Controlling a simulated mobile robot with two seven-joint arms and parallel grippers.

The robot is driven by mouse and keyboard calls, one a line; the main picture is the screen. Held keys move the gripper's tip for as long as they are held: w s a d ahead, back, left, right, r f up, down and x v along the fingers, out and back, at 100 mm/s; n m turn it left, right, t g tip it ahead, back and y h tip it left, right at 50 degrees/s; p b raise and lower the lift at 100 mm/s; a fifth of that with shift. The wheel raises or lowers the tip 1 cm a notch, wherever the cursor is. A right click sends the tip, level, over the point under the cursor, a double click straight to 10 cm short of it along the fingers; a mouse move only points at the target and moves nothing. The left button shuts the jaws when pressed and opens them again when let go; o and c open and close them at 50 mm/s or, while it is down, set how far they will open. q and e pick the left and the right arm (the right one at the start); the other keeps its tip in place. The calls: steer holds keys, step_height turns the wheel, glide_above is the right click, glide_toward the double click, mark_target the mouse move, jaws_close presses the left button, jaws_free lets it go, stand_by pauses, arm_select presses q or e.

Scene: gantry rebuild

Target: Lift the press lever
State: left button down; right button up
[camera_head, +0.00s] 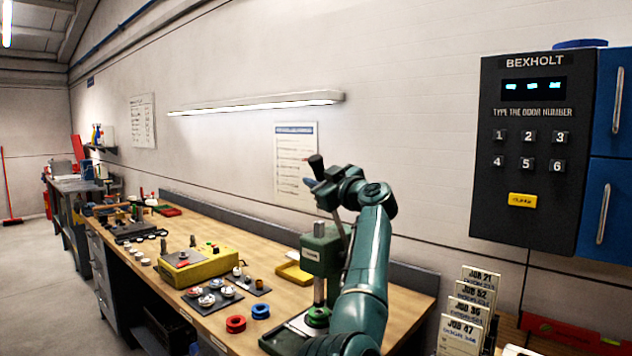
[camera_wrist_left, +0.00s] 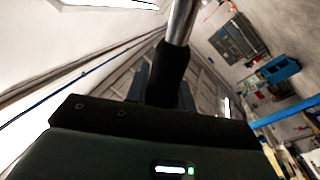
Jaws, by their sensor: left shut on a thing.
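The green press (camera_head: 321,250) stands at the near right end of the wooden bench. Its press lever (camera_head: 316,164) points up, and its black end shows just above my left gripper (camera_head: 322,185). The arm partly hides the lever and the press. In the left wrist view the lever shows as a metal rod (camera_wrist_left: 183,20) with a black grip (camera_wrist_left: 170,75). My left gripper is shut on this black grip, between two dark fingers (camera_wrist_left: 163,92). My right gripper is not in view.
A yellow fixture box (camera_head: 197,265), a red ring (camera_head: 236,324) and a blue ring (camera_head: 260,311) lie on the bench left of the press. A yellow tray (camera_head: 294,272) is behind it. A dark keypad panel (camera_head: 530,150) and job cards (camera_head: 466,318) are to the right.

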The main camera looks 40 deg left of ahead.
arm_select(q)
steer(key=shift+r, duration=0.35)
steer(key=c, duration=1.6)
jaws_free()
steer(key=shift+c, duration=0.2)
steer(key=shift+o, duration=1.4)
steer(key=shift+w+f, duration=0.1)
steer(key=shift+w, duration=0.15)
steer(key=shift+o, duration=0.8)
steer(key=shift+s+f, duration=0.1)
steer(key=b+v, duration=0.4)
steer(key=v, duration=0.9)
steer(key=shift+s+d+f, duration=0.1)
steer(key=shift+f, duration=0.1)
